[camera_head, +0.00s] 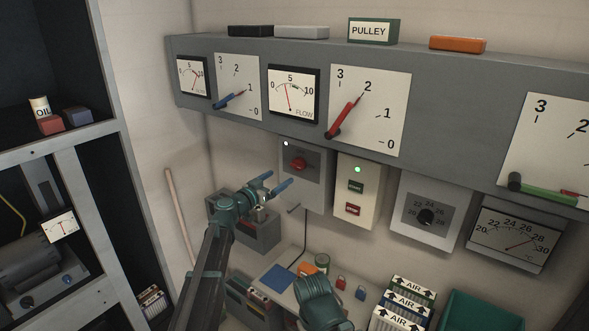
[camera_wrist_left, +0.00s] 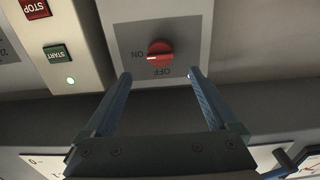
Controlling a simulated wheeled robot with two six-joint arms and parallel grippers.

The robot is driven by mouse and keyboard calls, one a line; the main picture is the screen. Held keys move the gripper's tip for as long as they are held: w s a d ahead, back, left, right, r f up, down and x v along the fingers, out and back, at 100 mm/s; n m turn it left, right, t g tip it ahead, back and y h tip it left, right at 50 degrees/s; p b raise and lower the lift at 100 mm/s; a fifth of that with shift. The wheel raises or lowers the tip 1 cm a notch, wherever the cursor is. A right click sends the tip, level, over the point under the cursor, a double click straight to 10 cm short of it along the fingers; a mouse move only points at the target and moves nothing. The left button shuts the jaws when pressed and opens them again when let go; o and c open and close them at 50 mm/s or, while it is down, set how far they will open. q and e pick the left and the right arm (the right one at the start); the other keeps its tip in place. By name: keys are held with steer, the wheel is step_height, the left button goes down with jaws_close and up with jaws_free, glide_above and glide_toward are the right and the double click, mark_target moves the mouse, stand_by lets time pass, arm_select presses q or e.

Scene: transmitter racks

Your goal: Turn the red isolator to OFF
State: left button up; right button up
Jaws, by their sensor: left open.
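The red isolator (camera_head: 299,164) is a round red knob on a grey wall box below the long gauge panel. In the left wrist view, which is upside down, the red knob (camera_wrist_left: 160,52) sits on a plate marked ON and OFF. Its white mark points to ON. My left gripper (camera_head: 272,183) is in front of the box, to the lower left of the knob in the head view. Its two blue fingers are open and empty, and in the wrist view the fingertips (camera_wrist_left: 160,75) spread on either side below the knob, apart from it. My right gripper's fingers are not visible.
A box with START and STOP buttons (camera_head: 356,190) hangs just right of the isolator box. A dial box (camera_head: 428,215) hangs further right. The gauge panel (camera_head: 445,110) juts out above. A small shelf (camera_head: 275,258) with several items lies below.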

mark_target(295, 167)
arm_select(q)
steer(key=x, duration=1)
steer(key=shift+c, duration=0.4)
